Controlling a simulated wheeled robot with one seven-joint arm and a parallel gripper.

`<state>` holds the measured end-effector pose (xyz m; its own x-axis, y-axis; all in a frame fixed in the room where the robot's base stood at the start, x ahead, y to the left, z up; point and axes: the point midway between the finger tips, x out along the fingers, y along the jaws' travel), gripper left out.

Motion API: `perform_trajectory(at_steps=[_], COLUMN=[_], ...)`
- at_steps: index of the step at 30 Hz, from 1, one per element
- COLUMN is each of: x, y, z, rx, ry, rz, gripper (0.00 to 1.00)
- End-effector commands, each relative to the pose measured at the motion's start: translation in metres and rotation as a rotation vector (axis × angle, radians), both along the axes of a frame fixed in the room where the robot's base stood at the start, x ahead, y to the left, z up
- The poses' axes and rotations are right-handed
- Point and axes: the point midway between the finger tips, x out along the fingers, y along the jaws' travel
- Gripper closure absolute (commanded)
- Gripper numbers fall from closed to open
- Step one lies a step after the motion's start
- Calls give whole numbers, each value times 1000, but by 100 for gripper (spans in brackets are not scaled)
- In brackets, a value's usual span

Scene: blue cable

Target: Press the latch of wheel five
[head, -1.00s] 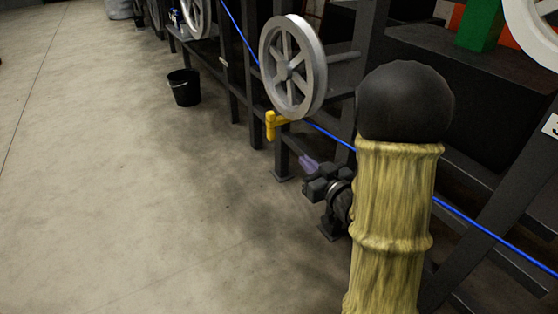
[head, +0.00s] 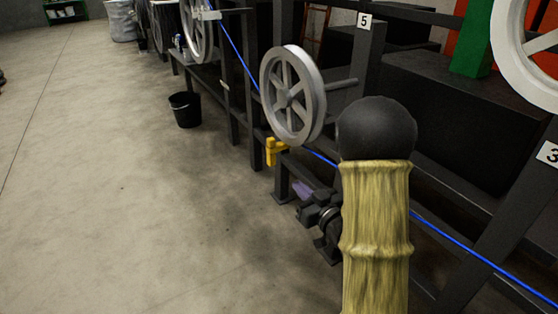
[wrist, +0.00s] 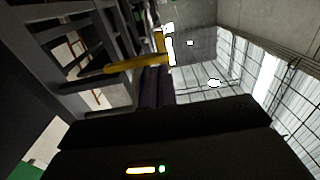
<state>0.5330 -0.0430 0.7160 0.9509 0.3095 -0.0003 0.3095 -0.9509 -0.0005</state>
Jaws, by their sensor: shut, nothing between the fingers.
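The grey spoked wheel (head: 292,96) stands on the dark frame near a sign with the number 5 (head: 364,20). A yellow latch (head: 275,150) sits just below it. In the wrist view the yellow latch (wrist: 112,64) lies just beyond my fingertips. My gripper (head: 302,189) is below and to the right of the latch in the head view, with purple-dark fingers. In the wrist view my gripper (wrist: 156,74) has its fingers together, with nothing between them. A small gap seems to separate them from the latch; contact cannot be told.
A blue cable (head: 462,250) runs along the frame, passing behind the wheel. A black bucket (head: 185,109) stands on the floor to the left. A white wheel (head: 530,50) and a number 3 sign (head: 548,154) are at the right. The floor at left (head: 90,200) is clear.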

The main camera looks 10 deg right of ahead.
Motion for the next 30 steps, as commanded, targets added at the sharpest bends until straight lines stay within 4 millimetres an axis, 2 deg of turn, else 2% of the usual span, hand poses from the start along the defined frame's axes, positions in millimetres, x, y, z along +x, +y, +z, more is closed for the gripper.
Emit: perform_trajectory(at_steps=[12, 18, 23, 30], x=[71, 99, 109, 110], y=[24, 33, 35, 35], z=[-2, -2, -1, 0], rx=[-2, -1, -1, 0], ry=[-3, -3, -1, 0], rz=[3, 2, -1, -1], gripper=[100, 100, 100, 100])
